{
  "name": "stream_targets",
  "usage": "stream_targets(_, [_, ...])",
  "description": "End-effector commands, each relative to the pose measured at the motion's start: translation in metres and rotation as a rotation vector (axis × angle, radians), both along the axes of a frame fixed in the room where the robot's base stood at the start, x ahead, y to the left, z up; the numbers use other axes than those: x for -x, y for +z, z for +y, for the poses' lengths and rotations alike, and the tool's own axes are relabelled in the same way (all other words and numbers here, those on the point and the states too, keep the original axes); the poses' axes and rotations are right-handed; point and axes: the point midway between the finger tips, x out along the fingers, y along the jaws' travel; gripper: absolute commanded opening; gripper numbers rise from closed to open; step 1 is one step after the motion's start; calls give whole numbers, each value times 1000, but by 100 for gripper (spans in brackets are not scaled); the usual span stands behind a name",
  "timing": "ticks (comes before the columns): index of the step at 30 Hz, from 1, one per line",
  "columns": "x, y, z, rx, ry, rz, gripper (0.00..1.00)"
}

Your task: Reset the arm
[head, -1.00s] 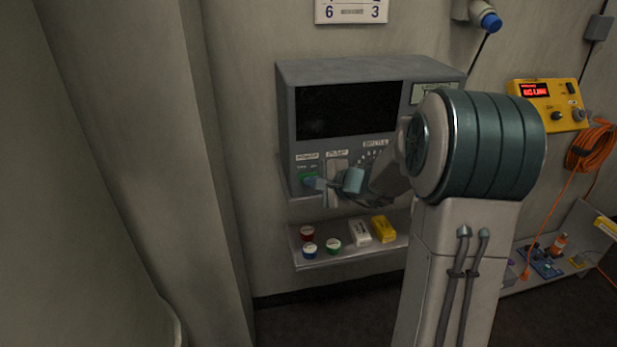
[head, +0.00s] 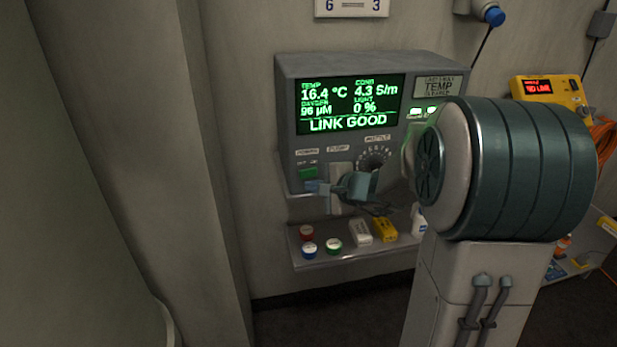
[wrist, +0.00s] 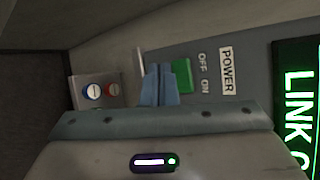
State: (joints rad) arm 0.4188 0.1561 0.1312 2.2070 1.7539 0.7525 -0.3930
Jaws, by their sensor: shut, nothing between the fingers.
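My arm reaches from the right toward the grey wall console (head: 370,62). My gripper (head: 313,186) is in front of the console's lower left, just below the green power switch (head: 308,173). In the wrist view my gripper (wrist: 160,84) shows its blue fingertips together and empty, beside the green switch (wrist: 182,75) with its OFF and ON labels. I cannot tell whether the fingertips touch the switch. The console screen (head: 350,103) is lit and reads 16.4 °C, 4.3 S/m, 96 µM, 0 % and LINK GOOD. My wrist covers part of the console's lower front.
A shelf (head: 290,262) below the console holds small capped jars, a white box (head: 361,233), a yellow box (head: 385,230) and a white bottle (head: 419,224). A yellow unit (head: 550,92) with a red display hangs at right. Bare wall lies left of the console.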

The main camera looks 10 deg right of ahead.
Motion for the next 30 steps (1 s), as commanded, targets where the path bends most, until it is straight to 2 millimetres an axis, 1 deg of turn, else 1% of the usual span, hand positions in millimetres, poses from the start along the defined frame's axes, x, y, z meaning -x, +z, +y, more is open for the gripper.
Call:
stream_targets(3, [10,-2,1,0,0,-1,0])
stream_targets(6, [14,-1,2,-1,0,0,0])
stream_targets(15, [15,0,1,0,0,1,0])
stream_targets(17, [17,1,4,7,11,2,0])
stream_targets(19, [24,3,11,31,46,7,0])
stream_targets(20, [29,4,16,47,70,9,0])
stream_targets(23, [52,10,36,130,179,23,0])
stream_targets(24, [64,11,45,172,234,32,0])
stream_targets(26, [84,13,58,242,319,45,0])
stream_targets(27, [98,13,64,288,373,57,0])
stream_targets(29, [118,13,71,362,451,73,0])
stream_targets(30, [131,12,74,413,501,83,0])
